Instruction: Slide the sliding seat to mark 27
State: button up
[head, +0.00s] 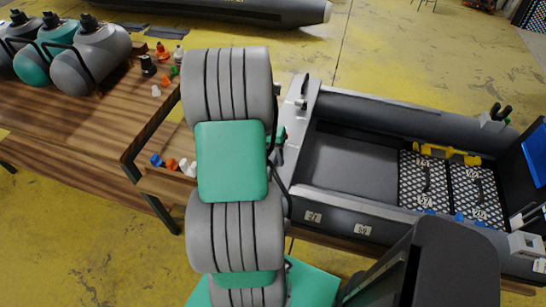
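The boat (350,215) is a grey tub with thick side tubes on the right. A pale grey crosspiece (305,104), which looks like the sliding seat, spans its left end. A dark handle-like part rises from its far end. A white tag (313,216) on the near side tube seems to read 27. A second tag (362,230) stands to its right, its number hard to read. My grey and green arm covers the area left of the crosspiece. Part of what seems my gripper (279,145) shows at the crosspiece's left edge; its fingers are hidden, and contact is unclear.
Textured floor panels (424,181) with handles and a yellow part (447,153) lie in the boat's right half. Left is a wooden bench (85,118) with grey and green cylinders and small coloured fittings. The boat's middle floor (350,166) is bare.

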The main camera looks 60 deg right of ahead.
jog(key=shift+f, duration=0.3)
jog(key=shift+c, duration=0.4)
grip_shut()
dwell(0.8)
